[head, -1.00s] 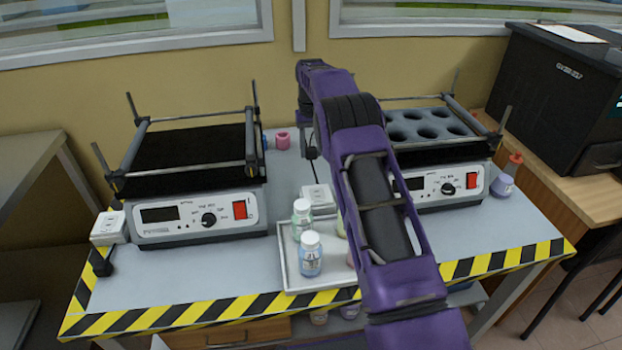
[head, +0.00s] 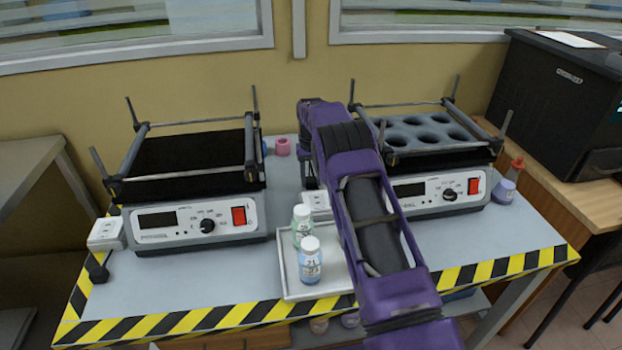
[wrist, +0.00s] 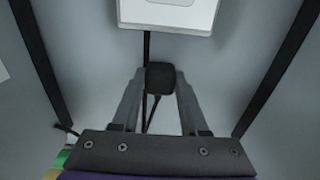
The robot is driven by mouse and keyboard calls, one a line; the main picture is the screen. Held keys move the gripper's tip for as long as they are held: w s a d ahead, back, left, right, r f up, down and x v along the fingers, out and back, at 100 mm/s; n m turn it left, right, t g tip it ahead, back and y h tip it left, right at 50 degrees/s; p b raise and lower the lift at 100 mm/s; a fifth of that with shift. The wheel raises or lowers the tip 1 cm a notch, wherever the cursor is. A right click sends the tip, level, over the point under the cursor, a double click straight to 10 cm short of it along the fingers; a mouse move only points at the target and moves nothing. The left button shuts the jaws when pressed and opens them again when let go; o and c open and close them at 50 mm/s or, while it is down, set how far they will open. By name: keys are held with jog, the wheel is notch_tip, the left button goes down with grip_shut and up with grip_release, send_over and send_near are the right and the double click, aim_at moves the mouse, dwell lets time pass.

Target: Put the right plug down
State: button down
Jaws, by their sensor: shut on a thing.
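The right plug (wrist: 160,77) is a small black block. In the wrist view my gripper (wrist: 161,80) is shut on it, with a grey finger on each side. Thin dark cord lines show beside and below the plug. The white right socket box (wrist: 168,13) lies beyond the plug at the top of the wrist view, with a gap between them. In the head view this box (head: 316,201) sits between the two machines, partly behind my arm. My arm mostly hides the gripper and plug there. The grey tabletop is below the plug; I cannot tell whether they touch.
A white tray (head: 288,283) with bottles stands at the front middle. The left shaker (head: 190,222) and right shaker (head: 436,195) flank the work area. A left socket box (head: 107,232) and black plug (head: 97,270) are at the left edge. A pink item (head: 282,147) lies behind.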

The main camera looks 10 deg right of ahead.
aim_at(311, 178)
jog(key=shift+f, duration=0.45)
jog(key=shift+c, duration=2.1)
grip_release()
jog(key=shift+r, duration=0.15)
notch_tip(311, 178, up, 13)
jog(key=p, duration=0.2)
